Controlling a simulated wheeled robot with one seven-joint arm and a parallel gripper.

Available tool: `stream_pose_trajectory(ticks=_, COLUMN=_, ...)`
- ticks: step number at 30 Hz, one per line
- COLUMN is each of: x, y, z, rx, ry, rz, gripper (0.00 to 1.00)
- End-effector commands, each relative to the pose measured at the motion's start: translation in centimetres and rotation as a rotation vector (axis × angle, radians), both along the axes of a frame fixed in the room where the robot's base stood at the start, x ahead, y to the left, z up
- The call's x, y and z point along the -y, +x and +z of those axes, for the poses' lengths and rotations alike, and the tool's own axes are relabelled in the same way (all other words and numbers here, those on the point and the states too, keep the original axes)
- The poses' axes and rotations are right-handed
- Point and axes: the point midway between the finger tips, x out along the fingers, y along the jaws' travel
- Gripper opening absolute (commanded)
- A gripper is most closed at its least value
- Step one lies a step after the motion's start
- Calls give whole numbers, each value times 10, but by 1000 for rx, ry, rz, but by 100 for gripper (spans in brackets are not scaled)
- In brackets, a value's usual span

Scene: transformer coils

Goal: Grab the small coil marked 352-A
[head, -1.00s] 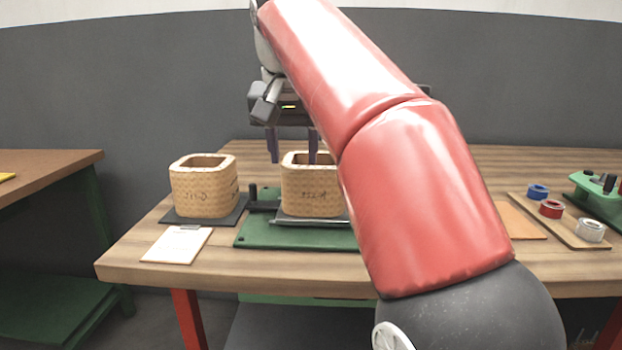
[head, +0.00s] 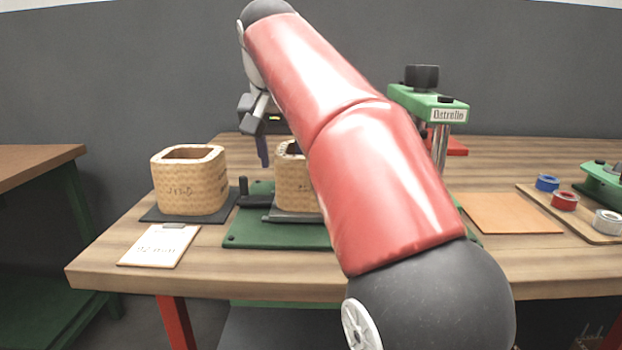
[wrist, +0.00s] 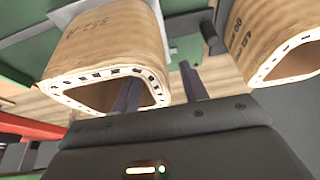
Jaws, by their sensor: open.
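A tan, rounded-square hollow coil (head: 291,184) sits on a dark plate over the green base in the head view, its right side hidden by my arm. In the wrist view, the coil (wrist: 105,45) at upper left bears a mark that looks like 352-A. My gripper (wrist: 160,76) is open. In the wrist view, one finger overlaps this coil's opening and the other is outside its right wall; contact is unclear. In the head view, one finger shows just left of the coil's top; the other is hidden.
Another tan coil (head: 189,182) stands left on a dark plate, behind a clipboard (head: 160,245). A coil (wrist: 275,40) with partly readable marks is at right in the wrist view. A green press (head: 430,105) stands behind my arm. Tape rolls (head: 565,200) lie at right.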

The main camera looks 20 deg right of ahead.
Motion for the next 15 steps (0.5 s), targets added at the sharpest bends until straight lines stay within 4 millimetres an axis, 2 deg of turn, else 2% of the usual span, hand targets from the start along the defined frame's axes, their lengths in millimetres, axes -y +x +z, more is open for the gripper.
stream_pose_trajectory(ticks=3, x=1, y=3, z=-11, rx=0, ry=0, rz=1, gripper=44)
stream_pose_trajectory(ticks=11, x=1, y=4, z=-12, rx=1, ry=0, rz=1, gripper=44)
stream_pose_trajectory(ticks=15, x=1, y=4, z=-12, rx=1, ry=0, rz=1, gripper=25)
